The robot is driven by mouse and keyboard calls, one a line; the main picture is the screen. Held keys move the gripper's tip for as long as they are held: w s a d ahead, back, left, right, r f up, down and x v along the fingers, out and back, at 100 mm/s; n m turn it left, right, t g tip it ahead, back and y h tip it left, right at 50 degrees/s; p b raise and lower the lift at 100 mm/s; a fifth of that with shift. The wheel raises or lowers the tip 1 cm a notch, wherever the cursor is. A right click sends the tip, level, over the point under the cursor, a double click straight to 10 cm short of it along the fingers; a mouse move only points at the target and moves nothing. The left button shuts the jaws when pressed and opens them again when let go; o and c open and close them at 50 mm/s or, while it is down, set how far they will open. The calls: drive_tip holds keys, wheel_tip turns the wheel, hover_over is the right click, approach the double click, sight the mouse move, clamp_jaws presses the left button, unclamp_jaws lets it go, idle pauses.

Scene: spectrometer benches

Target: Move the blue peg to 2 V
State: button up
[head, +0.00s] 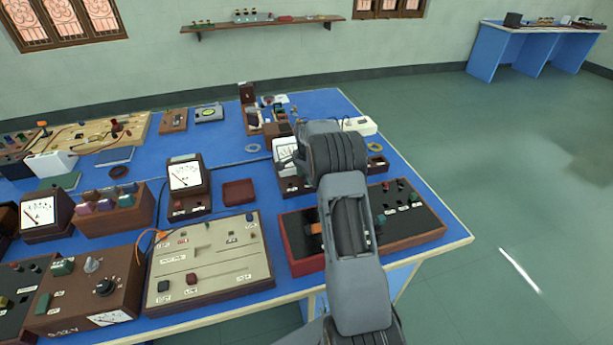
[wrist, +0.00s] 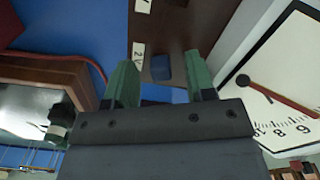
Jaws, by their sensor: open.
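The blue peg (wrist: 164,68) stands on a dark brown panel (wrist: 192,28) in the wrist view. A white label reading 2, partly readable, (wrist: 138,52) lies just to its upper left. I cannot tell which position the peg is in. My gripper (wrist: 160,78) is open, with its green fingers apart on either side of the peg in the picture; contact is not clear. In the head view a white-faced meter (head: 285,148) on a brown base stands beside my arm, which hides the gripper and the peg.
A large meter dial (wrist: 285,75) is close on the right in the wrist view. A brown-framed box (wrist: 35,75) is at left. On the blue bench, a small brown tray (head: 238,192) and another meter (head: 186,176) stand left of my arm.

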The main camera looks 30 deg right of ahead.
wheel_tip(320, 180, up, 14)
idle(0.6)
drive_tip(key=shift+f, duration=0.1)
